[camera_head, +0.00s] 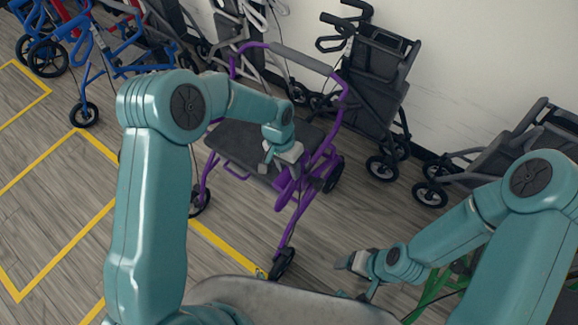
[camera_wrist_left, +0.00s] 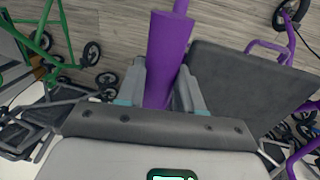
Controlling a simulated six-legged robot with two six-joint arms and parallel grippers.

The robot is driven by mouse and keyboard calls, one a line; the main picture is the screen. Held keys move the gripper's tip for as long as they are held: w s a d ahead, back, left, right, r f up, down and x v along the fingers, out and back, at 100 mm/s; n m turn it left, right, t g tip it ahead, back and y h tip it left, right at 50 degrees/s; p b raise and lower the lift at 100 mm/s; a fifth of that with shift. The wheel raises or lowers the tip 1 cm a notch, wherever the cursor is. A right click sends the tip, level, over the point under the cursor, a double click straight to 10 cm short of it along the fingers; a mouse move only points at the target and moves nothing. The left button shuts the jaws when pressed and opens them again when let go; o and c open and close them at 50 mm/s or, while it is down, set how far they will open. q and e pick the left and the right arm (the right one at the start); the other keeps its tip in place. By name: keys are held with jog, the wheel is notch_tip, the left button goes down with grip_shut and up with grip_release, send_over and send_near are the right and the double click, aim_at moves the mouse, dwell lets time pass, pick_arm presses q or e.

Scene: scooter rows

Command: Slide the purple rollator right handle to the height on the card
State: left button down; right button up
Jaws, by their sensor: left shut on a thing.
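The purple rollator (camera_head: 325,150) stands upright on the floor in the middle of the head view, with a dark seat (camera_head: 240,142) and a grey padded back bar. My left gripper (camera_head: 284,160) is at its near side. In the left wrist view, the fingers are shut around a thick purple handle piece (camera_wrist_left: 172,45), with a thinner purple tube running out of its far end. The dark seat also shows beside it in the left wrist view (camera_wrist_left: 240,85). My right gripper (camera_head: 358,262) is low at the right, apart from the rollator; its jaws are unclear. I cannot make out a card.
Blue rollators (camera_head: 90,60) stand at the back left, and a black rollator (camera_head: 375,80) is close behind the purple one. A grey-framed one (camera_head: 500,155) is at the right. A green frame (camera_head: 435,290) is near my right arm. Yellow lines (camera_head: 85,215) mark open floor at left.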

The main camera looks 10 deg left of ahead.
pick_arm(q)
jog(key=shift+s, duration=0.1)
jog(key=c, duration=0.7)
grip_release()
jog(key=shift+c, duration=0.2)
jog(key=shift+a+r, duration=0.1)
notch_tip(320, 180, up, 16)
jog(key=w+a, duration=0.1)
jog(key=a, duration=0.1)
jog(key=shift+a+b, duration=0.4)
jog(key=shift+b, duration=0.05)
